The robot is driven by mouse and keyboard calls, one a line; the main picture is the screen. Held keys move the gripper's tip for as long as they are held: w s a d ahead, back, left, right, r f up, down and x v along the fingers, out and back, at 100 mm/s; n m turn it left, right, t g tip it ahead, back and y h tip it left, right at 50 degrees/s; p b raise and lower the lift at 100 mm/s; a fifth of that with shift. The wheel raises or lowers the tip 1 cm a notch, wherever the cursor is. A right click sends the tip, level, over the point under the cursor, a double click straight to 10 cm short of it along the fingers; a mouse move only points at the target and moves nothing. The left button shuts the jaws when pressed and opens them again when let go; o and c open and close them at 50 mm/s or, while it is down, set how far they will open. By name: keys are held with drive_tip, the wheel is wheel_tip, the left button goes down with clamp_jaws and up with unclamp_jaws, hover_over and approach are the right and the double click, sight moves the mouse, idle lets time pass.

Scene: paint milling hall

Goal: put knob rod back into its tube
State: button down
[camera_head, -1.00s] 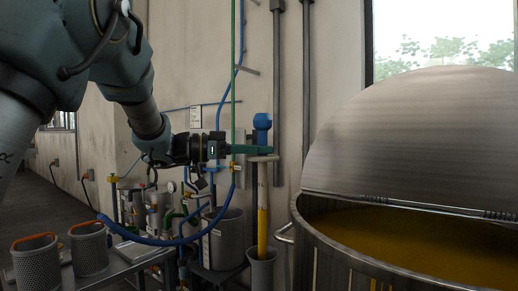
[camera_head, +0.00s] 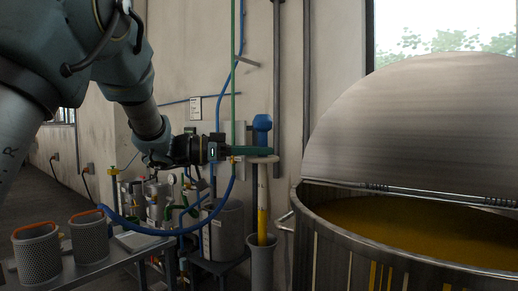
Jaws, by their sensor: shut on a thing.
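The knob rod has a blue knob (camera_head: 262,123) on top and a long upright shaft with a yellow lower stretch (camera_head: 263,222). My gripper (camera_head: 262,151) is shut on the rod just below the knob, at a pale disc. The grey tube (camera_head: 262,265) stands upright below it, flared at its mouth. The rod's lower end is hidden inside the tube mouth, and the rod looks nearly vertical. The knob is well above the tube's rim. How deep the rod reaches cannot be seen.
A large steel vat (camera_head: 330,232) with yellow-brown contents and a raised lid (camera_head: 430,130) stands right of the tube. A grey bucket (camera_head: 222,235) is at its left. Perforated baskets (camera_head: 37,255) sit on a bench at lower left. Pipes and a blue hose run nearby.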

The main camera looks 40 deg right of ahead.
wheel_tip(320, 180, down, 6)
drive_tip(key=b, duration=0.3)
drive_tip(key=shift+f, duration=0.2)
idle(0.6)
idle(0.4)
wheel_tip(320, 180, down, 10)
drive_tip(key=b, duration=0.5)
idle(1.2)
